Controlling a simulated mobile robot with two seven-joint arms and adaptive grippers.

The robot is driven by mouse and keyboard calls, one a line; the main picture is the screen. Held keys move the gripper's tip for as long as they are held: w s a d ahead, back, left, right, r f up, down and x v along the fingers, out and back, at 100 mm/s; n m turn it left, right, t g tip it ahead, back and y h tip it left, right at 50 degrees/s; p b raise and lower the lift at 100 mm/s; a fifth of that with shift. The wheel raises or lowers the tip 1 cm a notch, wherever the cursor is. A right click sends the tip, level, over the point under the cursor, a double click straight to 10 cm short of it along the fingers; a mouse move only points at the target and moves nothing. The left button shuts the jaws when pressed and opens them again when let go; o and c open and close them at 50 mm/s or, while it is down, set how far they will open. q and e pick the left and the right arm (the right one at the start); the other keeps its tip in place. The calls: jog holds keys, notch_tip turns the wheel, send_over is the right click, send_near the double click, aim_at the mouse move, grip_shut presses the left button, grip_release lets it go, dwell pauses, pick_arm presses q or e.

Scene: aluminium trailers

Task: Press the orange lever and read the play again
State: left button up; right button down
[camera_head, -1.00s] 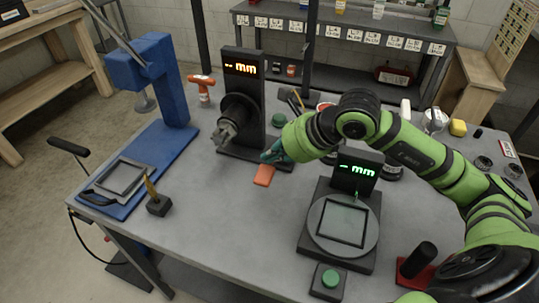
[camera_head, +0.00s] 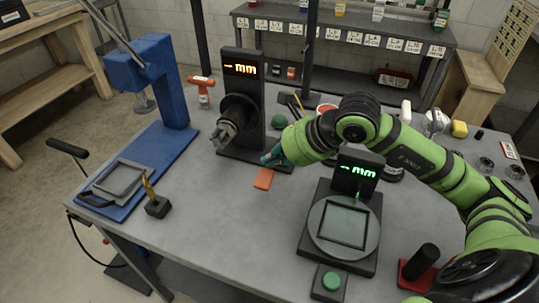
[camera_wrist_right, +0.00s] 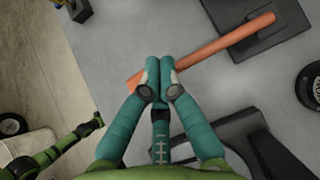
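The orange lever (camera_head: 263,179) sticks out toward the front from the foot of a black gauge stand (camera_head: 246,100) with a round chuck. The stand's display (camera_head: 241,69) glows orange and shows a dash and "mm", no digits. My right gripper (camera_head: 272,158) is at the lever. In the right wrist view its teal fingers (camera_wrist_right: 159,72) are together, over the lever (camera_wrist_right: 222,38), which shows on both sides of them. Nothing shows between the fingers. I cannot tell whether they touch the lever.
A second gauge with a green display (camera_head: 357,171), also a dash and "mm", stands front right with a green button (camera_head: 332,281). A blue press (camera_head: 165,85) stands left. A yellow-handled block (camera_head: 157,206) is front left. The front middle of the table is clear.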

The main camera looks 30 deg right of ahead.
jog(key=shift+s+a+f, duration=0.1)
jog(key=shift+s+a, duration=0.1)
jog(key=shift+a, duration=0.05)
notch_tip(320, 180, up, 5)
jog(key=shift+f+p, duration=0.2)
jog(key=shift+p, duration=1.05)
jog(key=r+p, duration=0.2)
jog(key=r, duration=0.1)
jog(key=w+d+r+p, duration=0.1)
jog(key=shift+d+r, duration=0.1)
jog(key=shift+r, duration=0.3)
